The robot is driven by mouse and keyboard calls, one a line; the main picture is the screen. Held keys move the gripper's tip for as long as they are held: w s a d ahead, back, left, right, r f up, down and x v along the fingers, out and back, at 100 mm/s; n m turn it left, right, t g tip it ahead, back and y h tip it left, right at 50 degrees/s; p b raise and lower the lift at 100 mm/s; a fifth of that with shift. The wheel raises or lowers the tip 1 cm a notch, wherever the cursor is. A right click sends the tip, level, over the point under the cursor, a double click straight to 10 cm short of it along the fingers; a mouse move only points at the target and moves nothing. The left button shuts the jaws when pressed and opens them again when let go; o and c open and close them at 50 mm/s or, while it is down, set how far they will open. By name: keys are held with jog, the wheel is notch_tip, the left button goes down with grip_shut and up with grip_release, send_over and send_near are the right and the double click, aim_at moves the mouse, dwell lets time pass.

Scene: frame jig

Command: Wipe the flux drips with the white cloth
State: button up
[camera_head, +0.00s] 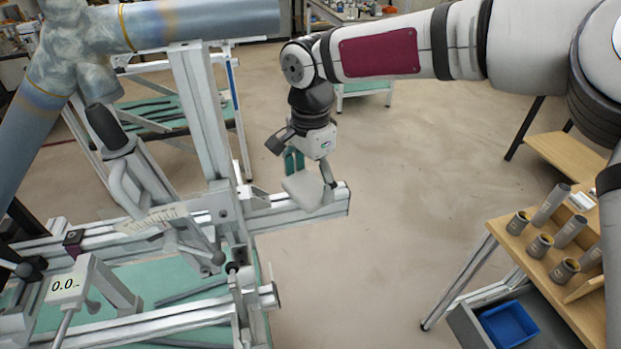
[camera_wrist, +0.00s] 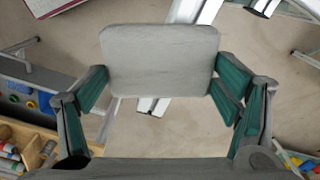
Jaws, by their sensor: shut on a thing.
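The white cloth (camera_head: 305,191) looks like a flat, pale grey pad with rounded corners. My gripper (camera_head: 310,178) is shut on it and points down, close to the right end of the jig's lower metal beam (camera_head: 335,203). I cannot tell whether the cloth touches the beam. In the wrist view the cloth (camera_wrist: 160,55) spans the space between my green-padded fingers (camera_wrist: 162,84) and hides part of what lies beyond. I cannot make out any flux drips in either view.
The frame jig (camera_head: 205,110) with large tubes (camera_head: 200,22) fills the left. A wooden-topped bench (camera_head: 520,245) with several grey cylinders stands at the right, a blue bin (camera_head: 508,323) below it. A green-topped rack (camera_head: 160,112) stands behind. Open floor (camera_head: 420,170) lies between jig and bench.

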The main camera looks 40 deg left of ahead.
aim_at(306, 171)
jog(key=shift+f, duration=0.95)
jog(key=shift+w+a+r+b, duration=0.1)
jog(key=shift+w+a+b, duration=1.1)
jog(key=shift+a, duration=0.35)
jog(key=shift+p, duration=0.3)
jog(key=shift+s+d+f+p, duration=0.1)
jog(key=shift+s+d+p, duration=0.55)
jog(key=shift+d, duration=0.1)
jog(key=shift+s+d+f+p, duration=0.1)
jog(key=shift+s+d+p, duration=0.45)
jog(key=shift+d, duration=0.2)
jog(key=shift+d+f, duration=0.2)
jog(key=shift+a+r+p, duration=0.15)
jog(key=shift+r+p, duration=1.2)
jog(key=shift+r, duration=1.8)
jog(key=shift+r, duration=0.1)
